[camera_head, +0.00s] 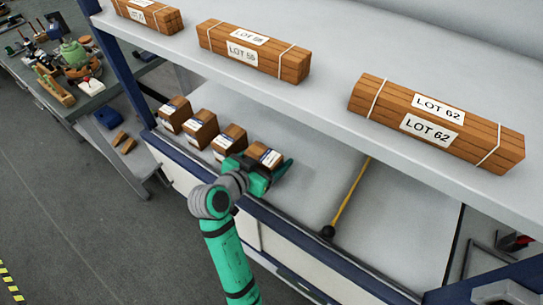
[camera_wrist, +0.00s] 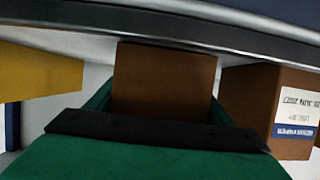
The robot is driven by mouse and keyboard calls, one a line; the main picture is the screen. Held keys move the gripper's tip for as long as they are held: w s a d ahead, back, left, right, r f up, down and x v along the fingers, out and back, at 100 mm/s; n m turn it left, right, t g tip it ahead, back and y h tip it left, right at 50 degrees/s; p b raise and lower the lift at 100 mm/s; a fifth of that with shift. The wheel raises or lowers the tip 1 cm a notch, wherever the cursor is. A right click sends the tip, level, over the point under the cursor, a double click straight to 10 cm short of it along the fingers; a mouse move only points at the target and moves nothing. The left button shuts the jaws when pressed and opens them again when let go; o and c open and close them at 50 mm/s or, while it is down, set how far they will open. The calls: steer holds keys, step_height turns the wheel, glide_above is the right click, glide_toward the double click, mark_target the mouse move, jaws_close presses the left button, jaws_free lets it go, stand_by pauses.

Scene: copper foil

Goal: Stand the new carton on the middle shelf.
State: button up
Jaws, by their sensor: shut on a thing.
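My gripper (camera_head: 262,170) is shut on a brown carton (camera_head: 264,155), the rightmost of a row on the middle shelf (camera_head: 318,185). The held carton has a white and blue label on top and looks upright. In the wrist view its plain brown face (camera_wrist: 163,80) shows between my green fingers. I cannot tell whether its base touches the shelf. Three similar cartons stand to its left: a near one (camera_head: 229,142), a middle one (camera_head: 200,129) and a far one (camera_head: 174,114). The near one's label also shows in the wrist view (camera_wrist: 262,95), with a narrow gap to the held carton.
The upper shelf (camera_head: 330,70) overhangs the row and bears timber bundles, including one marked LOT 62 (camera_head: 435,122). A yellow-handled tool (camera_head: 348,195) with a dark head lies on the right. The shelf between it and the held carton is clear. A cluttered bench (camera_head: 85,95) stands left.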

mark_target(264, 164)
steer(key=shift+f, duration=0.1)
steer(key=o, duration=1.3)
steer(key=shift+w, duration=0.1)
steer(key=shift+a+r, duration=0.1)
steer(key=shift+r, duration=0.1)
steer(key=v, duration=1.2)
steer(key=shift+f, duration=0.15)
